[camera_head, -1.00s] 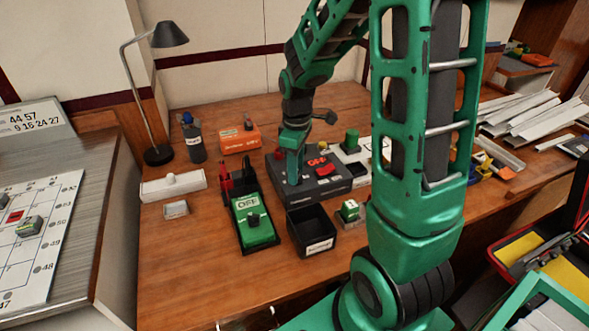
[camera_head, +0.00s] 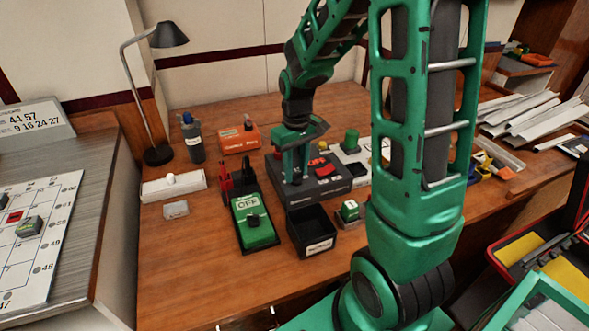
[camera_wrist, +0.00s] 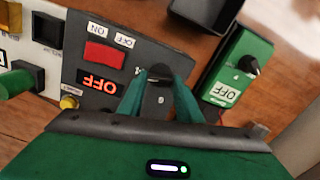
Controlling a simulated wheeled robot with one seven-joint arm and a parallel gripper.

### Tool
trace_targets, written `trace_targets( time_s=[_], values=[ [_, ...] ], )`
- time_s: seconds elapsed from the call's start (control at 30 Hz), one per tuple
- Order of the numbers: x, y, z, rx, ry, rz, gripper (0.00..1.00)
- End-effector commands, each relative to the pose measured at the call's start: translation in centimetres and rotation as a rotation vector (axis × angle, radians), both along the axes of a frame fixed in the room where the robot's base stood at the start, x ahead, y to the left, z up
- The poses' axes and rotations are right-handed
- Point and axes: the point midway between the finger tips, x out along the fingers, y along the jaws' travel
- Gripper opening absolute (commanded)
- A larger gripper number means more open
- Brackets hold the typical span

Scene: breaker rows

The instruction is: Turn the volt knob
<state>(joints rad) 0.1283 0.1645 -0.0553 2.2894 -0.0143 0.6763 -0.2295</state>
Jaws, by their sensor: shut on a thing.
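The volt knob (camera_wrist: 160,74) is a small black knob on a dark grey power box (camera_head: 326,190). The box also shows in the wrist view (camera_wrist: 88,78), with a red ON/OFF switch (camera_wrist: 104,54) and a lit display reading OFF (camera_wrist: 100,84). My gripper (camera_wrist: 159,88) is shut on the knob, with one green finger on each side. In the head view my gripper (camera_head: 293,178) reaches down to the left part of the box, and the knob is hidden there. The label by the knob is too small to read.
A green meter (camera_head: 256,233) with its own black dial stands front left of the box. A black open bin (camera_head: 312,228) is directly in front. A green-knobbed unit (camera_head: 352,145) stands behind right. An orange box (camera_head: 240,138) is behind left.

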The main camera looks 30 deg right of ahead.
Motion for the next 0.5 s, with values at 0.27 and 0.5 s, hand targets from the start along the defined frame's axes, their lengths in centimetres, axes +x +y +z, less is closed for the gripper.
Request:
trace_targets(
  time_s=[0.27,0.5],
  values=[
    [0.21,-0.1,0.13,-0.002,-0.006,-0.012,0.09],
    [0.19,-0.09,0.12,-0.002,-0.005,-0.011,0.48]
  ],
)
